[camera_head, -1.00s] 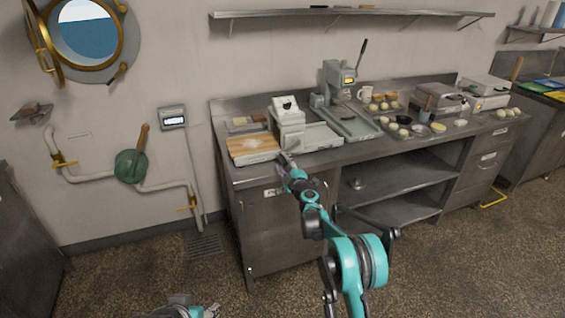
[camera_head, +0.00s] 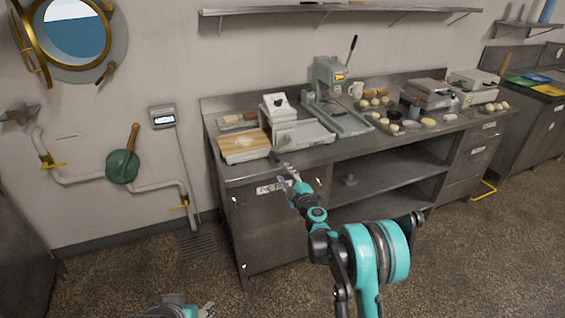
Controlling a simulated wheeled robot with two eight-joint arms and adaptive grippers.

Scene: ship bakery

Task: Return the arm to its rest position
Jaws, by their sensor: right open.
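My right arm comes up from the bottom, teal and black. Its gripper (camera_head: 281,170) is open with nothing between the fingers, at the front edge of the steel counter (camera_head: 300,162), just right of the wooden board. The picture does not clearly show whether it touches the counter. My left gripper (camera_head: 190,307) shows only in part at the bottom edge, low over the floor. Its finger gap cannot be made out.
A wooden board (camera_head: 231,140) with a white item, a white-and-grey machine (camera_head: 280,118), a lever press (camera_head: 330,78) and trays of dough balls (camera_head: 408,122) stand on the counter. Open shelves (camera_head: 385,172) lie beneath. The floor (camera_head: 440,265) in front is clear.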

